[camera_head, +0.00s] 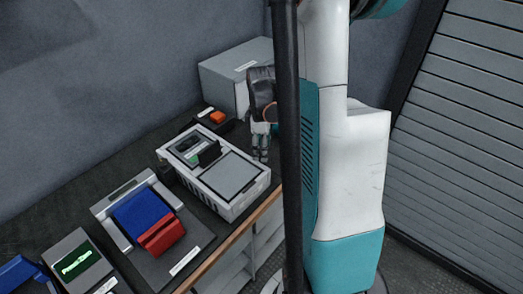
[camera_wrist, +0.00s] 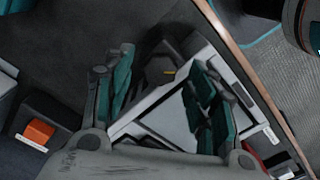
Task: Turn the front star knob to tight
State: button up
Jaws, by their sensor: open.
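A white bench device (camera_head: 237,205) with a grey flat panel stands on the dark bench. A black upright part (camera_head: 208,153) rises from its middle; I cannot clearly tell whether this is the front star knob. My gripper (camera_head: 260,154) points down by the device's back right end, its fingers apart and empty. In the wrist view my gripper (camera_wrist: 164,80) has one finger on each side, with part of the white device (camera_wrist: 171,117) below.
An orange button box (camera_head: 216,118) and a grey cabinet (camera_head: 233,73) stand behind. A blue and red unit (camera_head: 149,222) and a box with a green display (camera_head: 77,262) stand to the left. The bench's wooden edge (camera_head: 235,238) runs along the front. A black pole hides part of the view.

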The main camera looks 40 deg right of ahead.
jog(key=shift+f, duration=0.3)
jog(key=c, duration=1)
jog(key=shift+c, duration=0.2)
